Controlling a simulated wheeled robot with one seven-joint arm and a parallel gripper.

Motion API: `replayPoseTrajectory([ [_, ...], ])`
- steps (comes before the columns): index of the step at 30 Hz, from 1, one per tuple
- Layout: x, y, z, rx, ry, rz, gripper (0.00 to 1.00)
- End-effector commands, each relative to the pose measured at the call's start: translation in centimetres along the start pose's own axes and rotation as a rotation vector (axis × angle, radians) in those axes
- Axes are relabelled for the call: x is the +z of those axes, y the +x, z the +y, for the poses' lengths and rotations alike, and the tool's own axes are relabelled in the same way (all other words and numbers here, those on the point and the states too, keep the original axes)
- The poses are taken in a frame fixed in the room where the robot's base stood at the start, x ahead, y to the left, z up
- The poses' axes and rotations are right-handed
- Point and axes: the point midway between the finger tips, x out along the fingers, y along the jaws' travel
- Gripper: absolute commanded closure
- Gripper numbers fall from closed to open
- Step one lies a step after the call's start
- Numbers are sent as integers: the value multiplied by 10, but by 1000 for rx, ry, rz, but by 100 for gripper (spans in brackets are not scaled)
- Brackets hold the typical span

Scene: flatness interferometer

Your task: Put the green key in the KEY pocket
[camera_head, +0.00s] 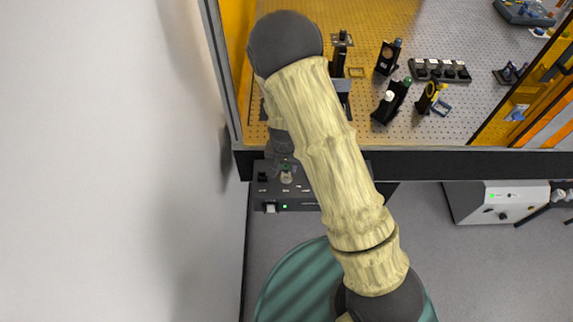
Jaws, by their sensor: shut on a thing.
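My gripper (285,165) is small and dark in the head view, left of my pale arm, pointing down over a dark control box. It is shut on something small. A tiny green spot, seemingly the green key (287,168), shows at its fingertips. The dark box (310,190) is fixed under the front edge of the bench and has small white labels on its top. The labels are too small to read, so I cannot tell which spot is the KEY pocket. My gripper is just above or at the box top; contact cannot be told. My arm hides the box's right part.
The perforated bench top (450,125) holds several black optic mounts (388,57) and a row of small parts (440,70). Its dark front edge (450,163) runs behind the box. A white wall (110,160) stands close at left. A white unit (497,203) is under the bench.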

Motion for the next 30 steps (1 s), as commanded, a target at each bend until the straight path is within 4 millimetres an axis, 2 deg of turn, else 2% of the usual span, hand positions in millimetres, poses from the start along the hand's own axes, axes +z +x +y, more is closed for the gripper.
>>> replayPoseTrajectory([
  [16,-3,-24,0,0,0,0,89],
  [30,-6,-26,3,0,-4,0,89],
])
